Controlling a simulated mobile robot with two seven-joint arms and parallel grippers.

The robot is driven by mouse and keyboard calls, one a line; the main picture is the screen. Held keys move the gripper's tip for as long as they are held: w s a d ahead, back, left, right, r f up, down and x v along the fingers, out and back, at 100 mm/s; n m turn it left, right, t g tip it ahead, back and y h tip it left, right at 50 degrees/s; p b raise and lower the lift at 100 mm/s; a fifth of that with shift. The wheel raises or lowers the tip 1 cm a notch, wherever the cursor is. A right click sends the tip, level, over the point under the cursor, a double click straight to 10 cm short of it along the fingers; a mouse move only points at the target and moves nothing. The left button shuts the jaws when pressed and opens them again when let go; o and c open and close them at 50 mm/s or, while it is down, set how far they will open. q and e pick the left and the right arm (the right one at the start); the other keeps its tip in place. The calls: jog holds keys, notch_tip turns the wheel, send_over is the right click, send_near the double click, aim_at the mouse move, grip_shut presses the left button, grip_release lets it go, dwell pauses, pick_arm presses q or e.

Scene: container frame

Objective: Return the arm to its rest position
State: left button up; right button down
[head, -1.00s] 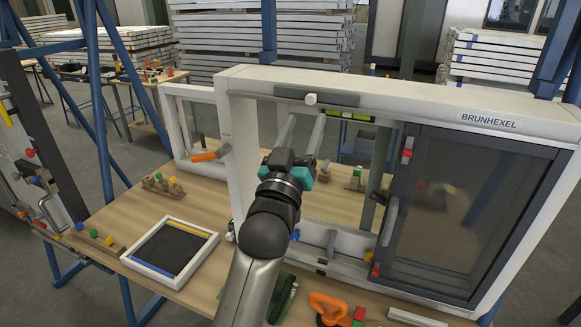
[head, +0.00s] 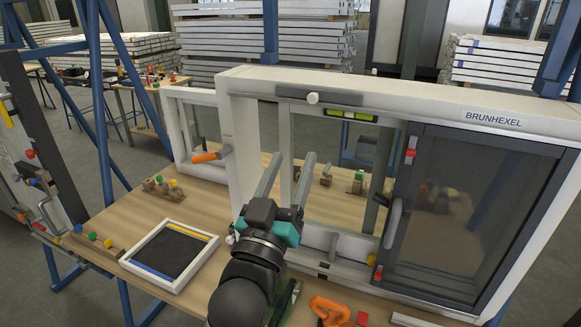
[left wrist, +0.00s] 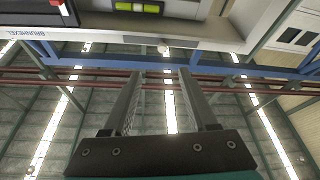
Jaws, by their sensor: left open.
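My left arm comes up from the bottom of the head view. Its gripper (head: 288,180) is in front of the opening of the white container frame (head: 400,95), with its two long fingers pointing up and away. The fingers are apart and nothing is between them. In the left wrist view the same gripper (left wrist: 160,85) shows two parallel fingers, apart and empty, against the ceiling. The white frame's edge shows upside down at the top of that view. My right gripper is not in view.
A dark sliding panel (head: 470,215) fills the frame's right side. On the wooden table (head: 150,210) lie a framed black tray (head: 170,255), pegs with coloured knobs (head: 160,187) and an orange clamp (head: 328,308). A green level (head: 350,115) sits in the frame's upper part.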

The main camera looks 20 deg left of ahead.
pick_arm(q)
notch_tip(320, 180, down, 12)
jog(key=s+f+m+g+h, duration=0.1)
jog(key=s+m+g, duration=0.1)
jog(key=g, duration=0.4)
jog(key=s+f+m+g, duration=0.3)
jog(key=s+f+g, duration=1)
jog(key=s+f, duration=0.65)
jog(key=s+f+g+b, duration=0.1)
jog(key=s+f+b, duration=0.15)
jog(key=f, duration=1.15)
jog(key=s+f+b, duration=0.1)
jog(key=f+b, duration=0.2)
jog(key=f, duration=1)
jog(key=s+a+f+b, duration=0.1)
jog(key=s+f+b, duration=0.1)
jog(key=s+f, duration=0.5)
jog(key=s+a+f+g+b, duration=0.1)
jog(key=s+a+f+b, duration=0.1)
jog(key=s+f, duration=0.6)
notch_tip(320, 180, down, 3)
jog(key=shift+s+r+b, duration=0.1)
jog(key=shift+s+b, duration=0.05)
jog(key=shift+b, duration=0.35)
